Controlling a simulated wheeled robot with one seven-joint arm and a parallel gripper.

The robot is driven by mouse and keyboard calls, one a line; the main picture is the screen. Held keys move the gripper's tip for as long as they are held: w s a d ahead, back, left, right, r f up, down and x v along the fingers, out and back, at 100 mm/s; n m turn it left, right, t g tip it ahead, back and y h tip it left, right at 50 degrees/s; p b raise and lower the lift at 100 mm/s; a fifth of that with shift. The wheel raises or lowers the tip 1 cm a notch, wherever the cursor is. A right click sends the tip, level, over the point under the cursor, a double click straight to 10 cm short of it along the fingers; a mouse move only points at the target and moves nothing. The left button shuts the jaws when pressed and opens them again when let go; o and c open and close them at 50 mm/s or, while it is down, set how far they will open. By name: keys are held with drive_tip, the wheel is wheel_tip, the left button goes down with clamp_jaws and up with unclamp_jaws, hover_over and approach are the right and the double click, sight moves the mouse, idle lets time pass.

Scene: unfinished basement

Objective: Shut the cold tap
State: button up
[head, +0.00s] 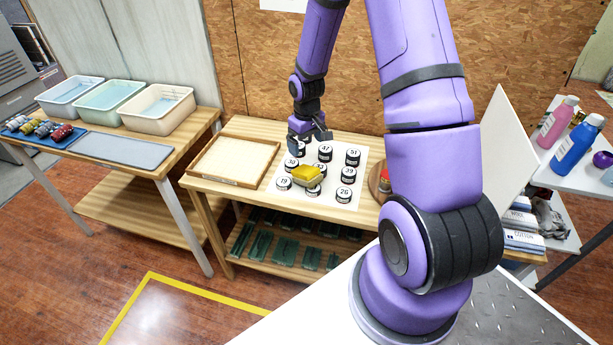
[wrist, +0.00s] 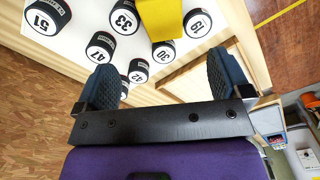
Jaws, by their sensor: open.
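No tap shows in either view. My gripper (head: 309,142) is open and empty above the back left part of a white sheet (head: 325,201) with numbered black cylinders on a wooden table. In the wrist view my two fingers (wrist: 167,80) are spread wide, with several cylinders beyond them and nothing held between them. A yellow block (head: 307,174) sits among the cylinders, in front of my gripper in the head view. It also shows at the top edge of the wrist view (wrist: 160,18), partly cut off.
A wooden tray (head: 200,175) lies left of the sheet. Three tubs (head: 160,122) and a grey mat (head: 120,150) are on the left table. Pink (head: 557,122) and blue (head: 577,148) bottles stand at the right. A white panel (head: 503,150) stands behind my arm. Yellow floor tape (head: 205,290) marks the front.

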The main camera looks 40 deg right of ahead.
sight(306, 170)
wheel_tip(306, 170, down, 6)
drive_tip(key=shift+d+f, duration=0.1)
drive_tip(key=shift+f, duration=0.1)
drive_tip(key=shift+s+a+f, duration=0.1)
drive_tip(key=shift+f, duration=1.25)
drive_tip(key=shift+a+f, duration=0.1)
drive_tip(key=shift+f, duration=1.2)
drive_tip(key=c, duration=1.1)
drive_tip(key=shift+r, duration=0.2)
drive_tip(key=shift+r, duration=0.5)
wheel_tip(306, 170, up, 2)
drive_tip(key=shift+r, duration=0.1)
drive_tip(key=s, duration=0.5)
drive_tip(key=s+a+r, duration=0.1)
drive_tip(key=s, duration=0.9)
drive_tip(key=shift+s+a+r, duration=0.2)
drive_tip(key=shift+s+a, duration=0.1)
drive_tip(key=shift+s, duration=0.1)
